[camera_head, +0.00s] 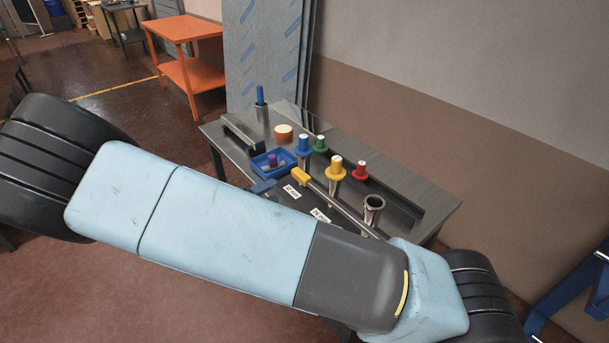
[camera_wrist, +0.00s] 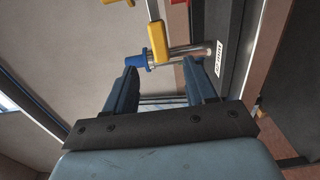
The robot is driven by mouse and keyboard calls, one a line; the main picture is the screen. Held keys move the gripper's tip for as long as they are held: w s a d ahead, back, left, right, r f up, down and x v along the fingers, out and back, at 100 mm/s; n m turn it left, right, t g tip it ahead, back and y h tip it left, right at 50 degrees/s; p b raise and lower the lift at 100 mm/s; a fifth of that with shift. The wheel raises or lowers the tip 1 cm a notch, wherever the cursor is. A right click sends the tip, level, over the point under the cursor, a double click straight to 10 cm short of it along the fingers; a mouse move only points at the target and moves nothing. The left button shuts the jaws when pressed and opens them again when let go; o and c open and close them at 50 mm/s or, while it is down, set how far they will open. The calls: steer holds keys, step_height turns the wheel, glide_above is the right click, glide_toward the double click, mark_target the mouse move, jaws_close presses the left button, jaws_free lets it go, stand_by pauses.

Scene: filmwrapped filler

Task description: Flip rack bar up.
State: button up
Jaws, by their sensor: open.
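The rack bar (camera_head: 333,197) is a thin metal rod with a yellow block (camera_head: 300,176) at its left end. It runs low along the front of the colored plugs on the grey table. In the wrist view the yellow block (camera_wrist: 158,42) is just beyond my gripper (camera_wrist: 162,77), with a bit of rod past it. My gripper is open, its two blue-grey fingers apart and nothing between their tips. I cannot tell whether a finger touches the block. In the head view my arm hides most of my gripper.
Blue (camera_head: 303,146), green (camera_head: 320,144), yellow (camera_head: 336,172) and red (camera_head: 360,170) plugs stand behind the bar. An open metal tube (camera_head: 374,208) is at its right end. A blue tray (camera_head: 271,163) is at left. The wall is close behind the table (camera_head: 432,195).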

steer(key=x, duration=1.3)
steer(key=shift+d, duration=0.2)
steer(key=shift+w, duration=0.15)
steer(key=shift+c, duration=0.4)
jaws_close()
